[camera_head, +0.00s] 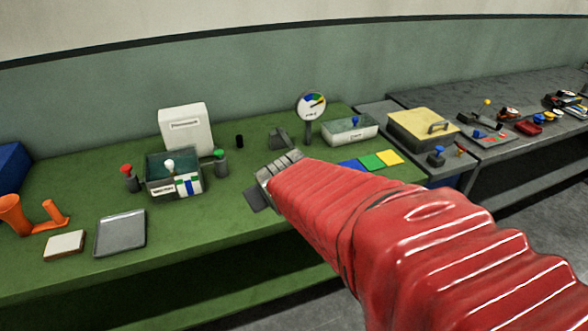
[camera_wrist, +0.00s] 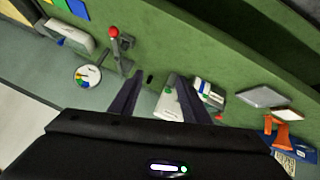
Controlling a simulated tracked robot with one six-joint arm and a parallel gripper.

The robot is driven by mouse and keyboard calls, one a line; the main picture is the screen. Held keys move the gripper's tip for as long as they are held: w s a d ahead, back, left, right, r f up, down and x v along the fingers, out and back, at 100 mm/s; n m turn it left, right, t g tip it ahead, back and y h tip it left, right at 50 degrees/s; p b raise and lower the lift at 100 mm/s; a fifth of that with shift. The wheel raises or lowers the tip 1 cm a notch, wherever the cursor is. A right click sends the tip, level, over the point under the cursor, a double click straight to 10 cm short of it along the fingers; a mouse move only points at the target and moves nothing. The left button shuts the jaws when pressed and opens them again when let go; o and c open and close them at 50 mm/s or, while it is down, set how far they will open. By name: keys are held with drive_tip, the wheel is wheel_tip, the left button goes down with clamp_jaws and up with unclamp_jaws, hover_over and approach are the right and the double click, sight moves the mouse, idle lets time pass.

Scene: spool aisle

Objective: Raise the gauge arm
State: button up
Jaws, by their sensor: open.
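A round dial gauge (camera_head: 311,103) with a coloured face stands on a post at the back of the green bench; it also shows in the wrist view (camera_wrist: 88,76). Beside it in the wrist view is a grey lever with a red knob (camera_wrist: 114,32). In the head view only a grey bracket (camera_head: 279,138) shows there, and my arm hides the red knob. My gripper (camera_head: 262,192) is over the bench, in front and left of the gauge. In the wrist view its two fingers (camera_wrist: 160,93) are apart, with nothing held between them and the lever outside them.
A white box (camera_head: 186,129), a dark green box (camera_head: 173,174) with knobbed levers, and a grey tray (camera_head: 120,233) are to the left. A pale box with a blue knob (camera_head: 350,129) and coloured squares (camera_head: 373,161) are to the right. The front middle bench is clear.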

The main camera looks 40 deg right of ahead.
drive_tip(key=w+d+f+n+t, duration=0.15)
drive_tip(key=d+f, duration=0.25)
drive_tip(key=d, duration=0.4)
drive_tip(key=w+d+f+t, duration=0.2)
drive_tip(key=w+d+f, duration=0.15)
drive_tip(key=d, duration=0.35)
drive_tip(key=s+d+f+t+y, duration=0.2)
drive_tip(key=s+d+f+t, duration=0.2)
drive_tip(key=s, duration=0.5)
wheel_tip(320, 180, down, 3)
drive_tip(key=shift+s+d+f+t, duration=0.2)
drive_tip(key=shift+d+t, duration=0.15)
drive_tip(key=shift+t, duration=0.6)
drive_tip(key=shift+w, duration=0.2)
drive_tip(key=w, duration=0.4)
drive_tip(key=w+d, duration=0.1)
drive_tip(key=w, duration=0.8)
drive_tip(key=shift+w+d, duration=0.15)
drive_tip(key=shift+w, duration=0.15)
drive_tip(key=shift+c, duration=0.5)
